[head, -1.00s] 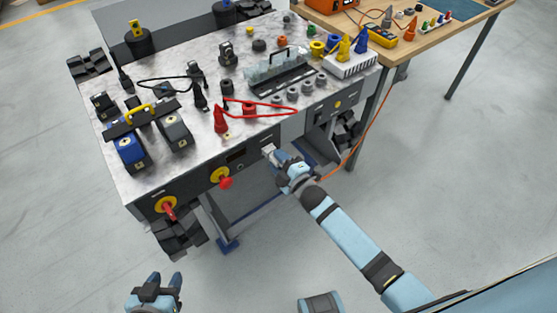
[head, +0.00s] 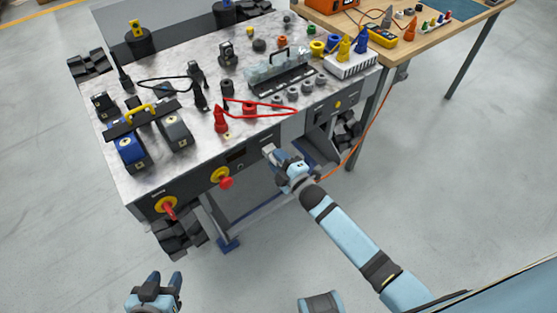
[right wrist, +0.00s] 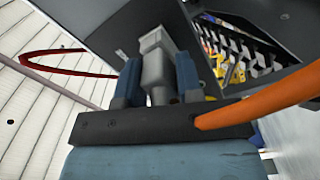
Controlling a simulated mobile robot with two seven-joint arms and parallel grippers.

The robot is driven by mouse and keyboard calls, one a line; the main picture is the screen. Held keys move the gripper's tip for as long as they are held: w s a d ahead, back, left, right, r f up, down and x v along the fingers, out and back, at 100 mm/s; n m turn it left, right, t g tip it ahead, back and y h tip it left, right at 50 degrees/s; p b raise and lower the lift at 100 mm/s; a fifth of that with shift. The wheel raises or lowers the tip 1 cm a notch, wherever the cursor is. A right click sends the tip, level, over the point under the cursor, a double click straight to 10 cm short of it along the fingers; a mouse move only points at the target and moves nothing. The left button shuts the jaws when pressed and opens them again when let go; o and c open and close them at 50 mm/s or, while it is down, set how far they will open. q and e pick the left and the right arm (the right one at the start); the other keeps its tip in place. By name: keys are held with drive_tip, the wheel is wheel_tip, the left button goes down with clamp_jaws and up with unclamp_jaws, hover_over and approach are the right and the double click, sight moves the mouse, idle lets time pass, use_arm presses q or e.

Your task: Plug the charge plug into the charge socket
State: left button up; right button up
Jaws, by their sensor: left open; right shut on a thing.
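The grey charge plug (right wrist: 157,68) is clasped between both fingers of my right gripper (right wrist: 158,82) in the right wrist view. Its front end points at the dark front panel of the carrier and looks close to or against it. I cannot tell whether it is seated. In the head view the plug (head: 268,150) shows at the panel's lower edge, just ahead of my right gripper (head: 279,158). The charge socket cannot be made out behind the plug. My left gripper (head: 165,279) is open and empty at the bottom left, away from the carrier.
The tracked carrier (head: 185,185) has a red knob (head: 226,183) left of the plug. Its top bears several modules and a red cable (head: 265,104). An orange cable (head: 358,142) hangs from the wooden workbench (head: 455,32) towards my right gripper. The floor at left is clear.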

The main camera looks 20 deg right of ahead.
drive_tip(key=shift+w, duration=0.1)
drive_tip(key=o, duration=1)
use_arm(q)
drive_tip(key=shift+f, duration=0.1)
drive_tip(key=shift+r+p, duration=0.2)
drive_tip(key=shift+p, duration=0.25)
use_arm(e)
drive_tip(key=v, duration=1.3)
drive_tip(key=shift+s+d+r, duration=0.1)
drive_tip(key=shift+s, duration=0.25)
